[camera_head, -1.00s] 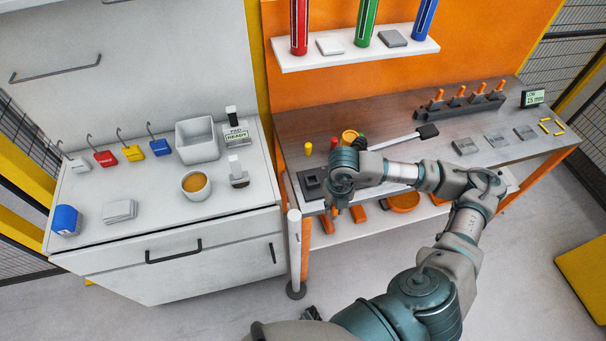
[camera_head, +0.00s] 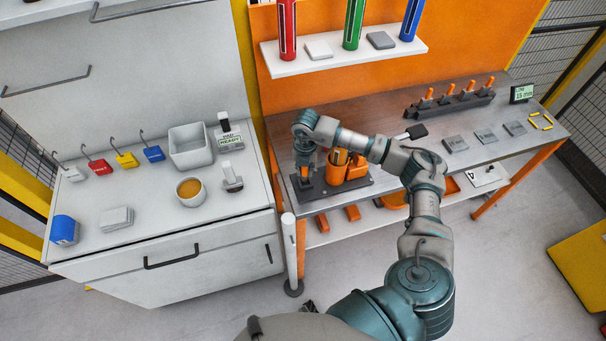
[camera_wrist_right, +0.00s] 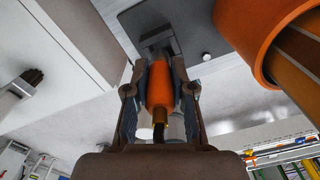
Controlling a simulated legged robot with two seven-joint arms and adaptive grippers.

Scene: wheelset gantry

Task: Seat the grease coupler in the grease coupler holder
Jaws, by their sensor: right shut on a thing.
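The grease coupler is an orange cylinder (camera_wrist_right: 160,84) with a brass-coloured end, held between the fingers of my right gripper (camera_wrist_right: 158,92). In the head view my right gripper (camera_head: 305,172) points down over the left end of a dark grey base plate (camera_head: 357,184) on the workbench. In the wrist view a dark grey block on that plate (camera_wrist_right: 205,28) lies just beyond the coupler's far end; it looks like the coupler holder. I cannot tell whether the coupler is inside it, touching it or just above it. My left gripper is not in view.
An orange cup (camera_head: 335,174) stands on the same plate, close right of my gripper; it also shows in the wrist view (camera_wrist_right: 262,30). A grey post (camera_head: 289,250) stands at the bench's front left corner. A white cabinet (camera_head: 150,225) is to the left.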

